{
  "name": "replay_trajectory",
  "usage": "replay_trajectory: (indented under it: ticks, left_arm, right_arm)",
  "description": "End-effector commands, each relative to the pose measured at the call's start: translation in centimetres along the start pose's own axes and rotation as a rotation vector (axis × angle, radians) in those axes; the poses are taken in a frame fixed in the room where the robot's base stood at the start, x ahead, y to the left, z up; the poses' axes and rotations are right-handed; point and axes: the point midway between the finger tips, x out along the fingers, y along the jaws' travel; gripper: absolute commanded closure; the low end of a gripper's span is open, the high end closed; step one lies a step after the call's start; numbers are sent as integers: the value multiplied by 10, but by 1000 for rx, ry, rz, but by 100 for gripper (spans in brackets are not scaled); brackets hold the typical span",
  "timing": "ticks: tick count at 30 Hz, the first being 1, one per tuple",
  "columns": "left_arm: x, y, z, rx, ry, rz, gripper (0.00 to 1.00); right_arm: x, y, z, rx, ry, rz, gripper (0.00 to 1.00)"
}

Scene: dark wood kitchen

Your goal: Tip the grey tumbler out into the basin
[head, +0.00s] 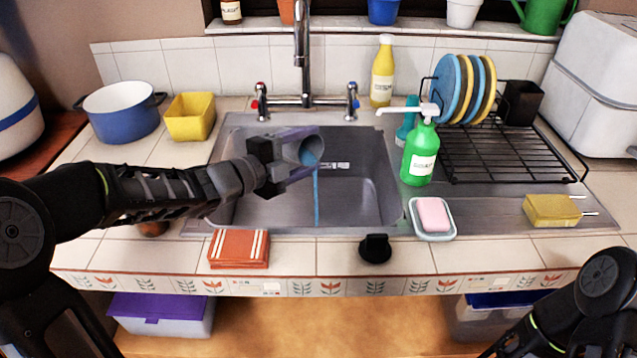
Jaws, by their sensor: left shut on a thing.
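My left gripper (287,163) is shut on the grey tumbler (302,148) and holds it over the steel basin (350,205). The tumbler is tilted well over, with its mouth facing right and toward me. Blue liquid (315,190) shows at its mouth and runs down in a thin stream, in line with the basin. The gripper hides part of the tumbler. My right arm shows at the lower right, but its gripper is out of the picture.
The tap (303,55) rises behind the tumbler. Folded orange cloths (239,248) and a black stopper (375,248) lie along the front edge.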

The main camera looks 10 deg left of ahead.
Motion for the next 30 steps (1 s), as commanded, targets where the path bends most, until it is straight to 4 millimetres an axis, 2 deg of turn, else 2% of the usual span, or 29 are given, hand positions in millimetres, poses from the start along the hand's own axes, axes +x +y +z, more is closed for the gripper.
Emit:
replay_trajectory:
  ticks: [13,18,23,28,30]
  left_arm:
    - [0,1,-6,81,-9,-3,98]
    - [0,3,-8,140,-17,-3,98]
    - [0,0,-9,164,-21,-2,98]
    - [0,2,-10,207,-26,-4,98]
    - [0,-2,-11,205,-27,-2,98]
  right_arm:
    - [18,7,0,0,0,0,100]
    - [30,12,0,0,0,0,100]
    - [31,12,0,0,0,0,100]
    - [41,16,0,0,0,0,100]
    - [36,14,0,0,0,0,100]
